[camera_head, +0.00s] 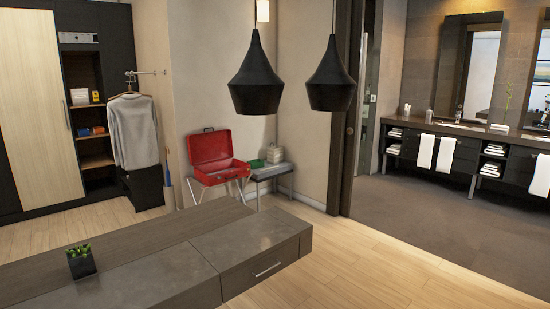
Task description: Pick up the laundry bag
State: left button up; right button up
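I cannot make out a clear laundry bag in the head view. A small pale object (274,154) stands on a low grey bench (274,173) by the wall; it is too small to tell whether it is a bag or a box. A dark, box-like thing (147,187) stands on the floor below a hanging grey sweater (133,130). Neither of my grippers is in view.
An open red suitcase (211,158) rests on a stand beside the bench. A dark counter (180,270) with a potted plant (81,262) fills the foreground. Two black pendant lamps (256,80) hang above. Wooden floor (350,265) is clear towards the bathroom vanity (455,155).

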aim_at(275, 154)
jog(key=i+z, duration=0.15)
jog(key=i, duration=0.35)
jog(key=i+l+z, duration=0.25)
jog(key=i, duration=0.25)
jog(key=i+z, duration=0.25)
jog(key=i, duration=0.25)
jog(key=i+j+z, duration=0.1)
jog(key=i+z, duration=0.15)
jog(key=i, duration=0.3)
jog(key=i+j+z, duration=0.25)
jog(key=i, duration=0.25)
jog(key=i+j+z, duration=0.25)
jog(key=i, duration=0.25)
jog(key=i+u, duration=0.1)
jog(key=i, duration=0.35)
jog(key=i+l+u, duration=0.1)
jog(key=i, duration=0.3)
jog(key=i+l+u, duration=0.15)
jog(key=i, duration=0.3)
jog(key=i+l+u, duration=0.1)
jog(key=i+l, duration=0.15)
jog(key=i, duration=0.2)
jog(key=i+j+u, duration=0.2)
jog(key=u, duration=0.25)
jog(key=i+u, duration=0.7)
jog(key=u, duration=0.25)
jog(key=i+l+u, duration=0.1)
jog(key=i+u, duration=0.2)
jog(key=u, duration=0.15)
